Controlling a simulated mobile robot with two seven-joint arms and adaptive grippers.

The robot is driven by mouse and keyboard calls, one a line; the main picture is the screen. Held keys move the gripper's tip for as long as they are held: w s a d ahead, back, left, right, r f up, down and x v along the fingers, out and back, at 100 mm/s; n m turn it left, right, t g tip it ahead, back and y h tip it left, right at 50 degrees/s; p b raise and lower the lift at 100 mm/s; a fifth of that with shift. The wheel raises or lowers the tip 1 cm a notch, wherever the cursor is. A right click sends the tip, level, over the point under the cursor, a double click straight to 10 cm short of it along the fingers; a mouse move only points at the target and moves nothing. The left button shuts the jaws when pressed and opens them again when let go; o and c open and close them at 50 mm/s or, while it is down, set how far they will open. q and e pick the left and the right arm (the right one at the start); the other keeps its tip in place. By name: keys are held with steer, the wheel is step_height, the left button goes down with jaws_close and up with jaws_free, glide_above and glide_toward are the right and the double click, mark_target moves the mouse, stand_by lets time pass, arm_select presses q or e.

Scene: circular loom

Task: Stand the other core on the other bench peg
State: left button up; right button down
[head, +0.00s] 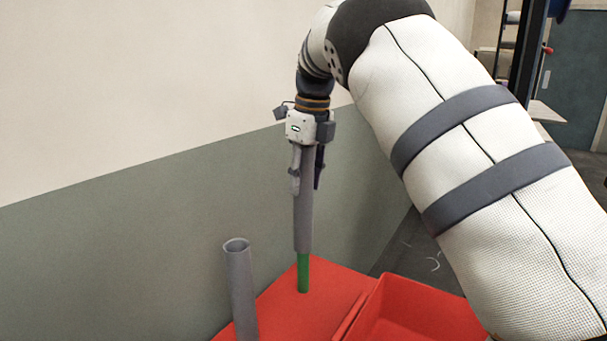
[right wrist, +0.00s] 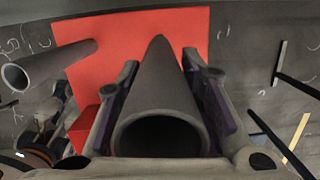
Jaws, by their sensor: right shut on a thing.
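My right gripper (head: 307,183) is shut on a grey tubular core (head: 303,226), gripping its upper part and holding it about upright. In the right wrist view the held core (right wrist: 160,92) lies between the two fingers, its open end towards the camera. A green bench peg (head: 303,273) stands on the red bench (head: 278,312) directly below the core's lower end. The peg's top is hidden, so I cannot tell how far the core is around it. The other grey core (head: 241,290) stands upright to the left; its foot is out of frame. My left gripper is not in view.
A red open tray (head: 425,312) sits at the right of the bench. A grey and cream wall (head: 130,240) runs close behind the bench. The standing core also shows at the left in the right wrist view (right wrist: 52,65).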

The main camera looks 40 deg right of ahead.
mark_target(304, 224)
steer(key=shift+f, duration=0.1)
steer(key=shift+f, duration=2.4)
steer(key=shift+f, duration=2.9)
steer(key=c, duration=1)
jaws_free()
steer(key=shift+c, duration=0.2)
